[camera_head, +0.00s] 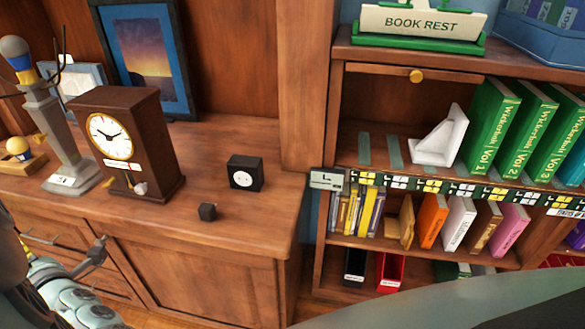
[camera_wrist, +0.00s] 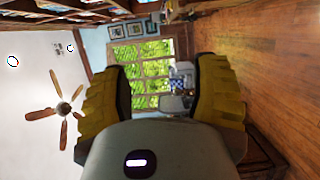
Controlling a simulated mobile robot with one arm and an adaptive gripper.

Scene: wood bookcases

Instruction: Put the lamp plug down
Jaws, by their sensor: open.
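A small dark cube (camera_head: 207,211), which may be the lamp plug, lies on the wooden cabinet top (camera_head: 235,222). Just behind it stands a black box (camera_head: 245,173) with a round white face like a socket. They are apart. I see no cord on the cube. A grey lamp-like post (camera_head: 55,135) with a bulb (camera_head: 16,55) near it stands at the left. My gripper (camera_wrist: 165,65) shows in the wrist view with its yellow fingers wide apart and nothing between them. The wrist view faces a room with a window, and neither cube nor box shows there.
A brown clock (camera_head: 125,142) stands left of the black box, with a blue-framed picture (camera_head: 148,55) behind. A bookcase with green books (camera_head: 490,125), a white bookend (camera_head: 438,138) and a book rest (camera_head: 420,25) is at right. The cabinet top's front right is clear.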

